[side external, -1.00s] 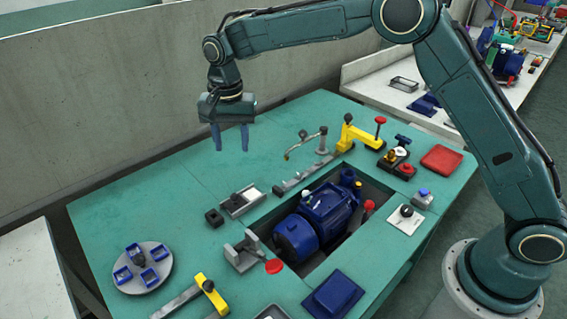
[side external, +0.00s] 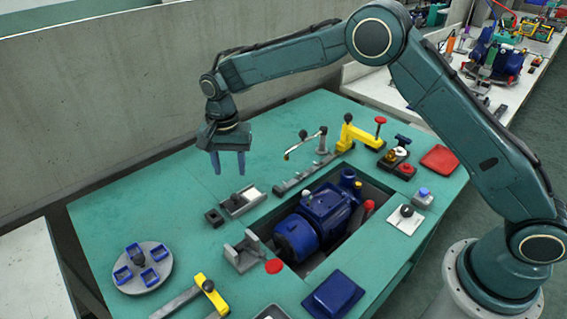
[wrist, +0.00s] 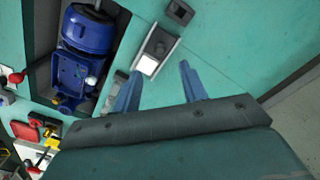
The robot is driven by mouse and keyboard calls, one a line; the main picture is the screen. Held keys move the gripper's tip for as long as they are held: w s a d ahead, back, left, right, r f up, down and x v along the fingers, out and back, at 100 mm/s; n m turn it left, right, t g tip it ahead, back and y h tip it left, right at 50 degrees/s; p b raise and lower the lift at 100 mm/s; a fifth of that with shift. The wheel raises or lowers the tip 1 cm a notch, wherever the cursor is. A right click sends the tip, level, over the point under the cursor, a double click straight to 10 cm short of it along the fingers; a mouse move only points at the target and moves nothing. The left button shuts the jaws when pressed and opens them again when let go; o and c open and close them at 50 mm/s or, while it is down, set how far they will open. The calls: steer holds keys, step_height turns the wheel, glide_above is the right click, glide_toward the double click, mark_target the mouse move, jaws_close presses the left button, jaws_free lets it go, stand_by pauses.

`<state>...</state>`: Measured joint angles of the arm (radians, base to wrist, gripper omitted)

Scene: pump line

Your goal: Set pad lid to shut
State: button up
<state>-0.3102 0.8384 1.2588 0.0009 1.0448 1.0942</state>
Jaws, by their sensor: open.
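A small grey tray (side external: 231,207) with a white pad (side external: 252,193) lies flat on the green bench, left of the recess. In the wrist view the tray (wrist: 171,42) shows the white pad (wrist: 148,64) uncovered at one end, with a dark knob (wrist: 160,48) on a grey plate beside it. That plate looks like the pad lid, slid off the pad. My gripper (side external: 228,163) is open and empty, pointing down above the bench near the tray. In the wrist view its fingers (wrist: 160,72) are spread, with the tray beyond them.
A dark square block (side external: 214,217) sits by the tray's left end. A blue pump (side external: 317,218) lies in the recess to the right.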

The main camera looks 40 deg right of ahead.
mark_target(234, 195)
step_height(234, 195, down, 9)
steer(key=shift+r, duration=0.1)
stand_by(0.4)
jaws_close()
